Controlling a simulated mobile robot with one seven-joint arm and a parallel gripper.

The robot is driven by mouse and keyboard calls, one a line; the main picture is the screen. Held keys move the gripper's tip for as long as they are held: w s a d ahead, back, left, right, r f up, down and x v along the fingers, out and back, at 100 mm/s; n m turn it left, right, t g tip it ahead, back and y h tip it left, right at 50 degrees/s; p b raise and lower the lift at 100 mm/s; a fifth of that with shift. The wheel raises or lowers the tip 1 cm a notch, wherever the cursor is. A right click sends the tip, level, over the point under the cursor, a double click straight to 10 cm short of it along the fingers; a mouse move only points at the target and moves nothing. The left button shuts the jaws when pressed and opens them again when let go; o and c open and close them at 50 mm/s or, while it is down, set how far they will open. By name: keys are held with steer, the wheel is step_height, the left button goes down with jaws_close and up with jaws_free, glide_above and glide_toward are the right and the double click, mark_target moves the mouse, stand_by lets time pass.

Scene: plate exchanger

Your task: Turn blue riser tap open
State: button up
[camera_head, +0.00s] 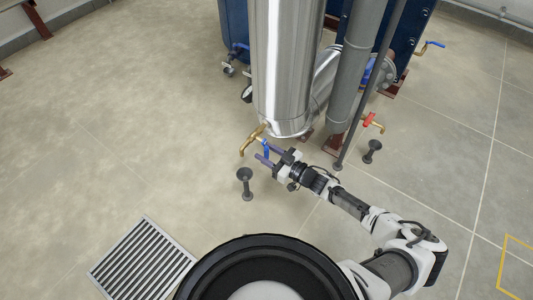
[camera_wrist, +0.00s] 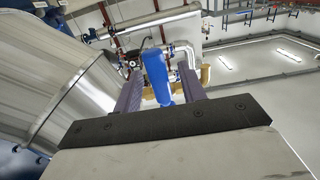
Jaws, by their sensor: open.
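The blue tap handle (camera_head: 266,148) is on a brass tap (camera_head: 252,138) low on the silver riser pipe (camera_head: 287,70). In the head view my gripper (camera_head: 264,153) reaches in from the right, with its purple fingers at the handle. In the wrist view the blue handle (camera_wrist: 157,76) stands upright between the two fingers of my gripper (camera_wrist: 156,90). The fingers are open, with one on each side of the handle. Whether either finger touches it, I cannot tell. The riser (camera_wrist: 75,75) fills the left of the wrist view.
A red-handled tap (camera_head: 373,123) and another blue-handled tap (camera_head: 432,44) are to the right. Dark floor stands (camera_head: 246,183) (camera_head: 372,151) are near my gripper and arm. A grey pipe (camera_head: 357,65) stands beside the riser. A floor grate (camera_head: 142,262) is at lower left.

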steer(key=shift+w+a, duration=0.15)
jaws_close()
